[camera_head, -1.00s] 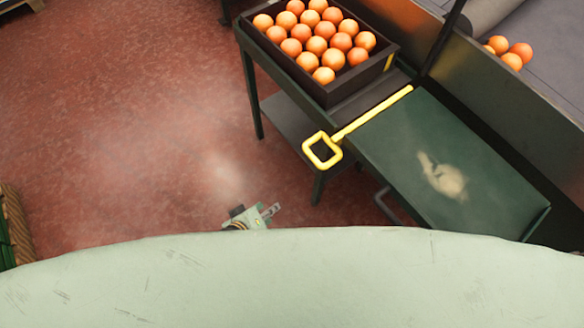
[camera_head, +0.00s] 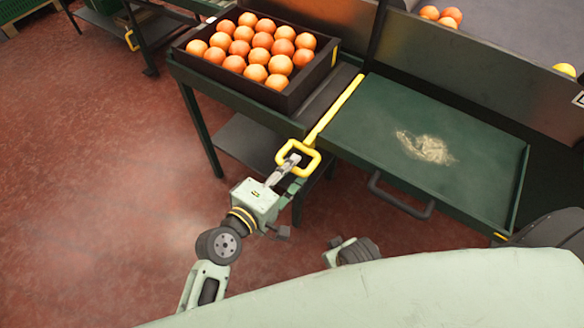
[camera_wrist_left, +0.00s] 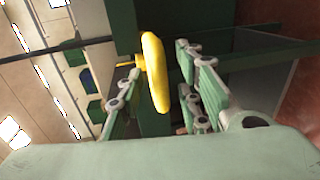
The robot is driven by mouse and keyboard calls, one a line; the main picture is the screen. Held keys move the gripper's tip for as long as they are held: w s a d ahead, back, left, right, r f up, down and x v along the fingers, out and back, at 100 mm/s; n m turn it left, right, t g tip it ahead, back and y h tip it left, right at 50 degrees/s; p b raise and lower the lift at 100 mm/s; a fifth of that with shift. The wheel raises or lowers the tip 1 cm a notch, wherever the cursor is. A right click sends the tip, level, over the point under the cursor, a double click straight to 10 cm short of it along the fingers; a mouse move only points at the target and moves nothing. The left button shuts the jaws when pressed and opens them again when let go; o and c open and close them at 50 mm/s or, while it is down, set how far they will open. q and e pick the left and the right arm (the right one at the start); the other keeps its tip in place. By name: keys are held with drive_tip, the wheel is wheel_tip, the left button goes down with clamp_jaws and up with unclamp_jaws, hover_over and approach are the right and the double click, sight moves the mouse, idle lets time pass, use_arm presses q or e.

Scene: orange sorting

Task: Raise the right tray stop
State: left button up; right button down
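The tray stop is a yellow bar (camera_head: 336,108) with a square loop handle (camera_head: 316,159) at its near end. It lies between the orange crate and the green tray, and its handle sticks out past the table's front edge. My left gripper (camera_head: 288,165) is at the loop, its fingers overlapping the handle's left side in the head view. In the left wrist view, the yellow handle (camera_wrist_left: 156,75) stands between the spread fingers of the left gripper (camera_wrist_left: 160,105), with gaps beside it. My right gripper does not show.
A dark crate of oranges (camera_head: 322,75) stands left of the bar. The green tray (camera_head: 370,135) at right holds only a pale patch and has a dark front handle (camera_head: 400,197). Another yellow handle (camera_head: 131,40) shows at the far left. Red floor (camera_head: 110,180) is open at left.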

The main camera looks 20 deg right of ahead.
use_arm(q)
drive_tip(key=shift+w+d+f, duration=0.15)
drive_tip(key=shift+w+d, duration=0.2)
drive_tip(key=shift+d, duration=0.15)
clamp_jaws()
idle(0.3)
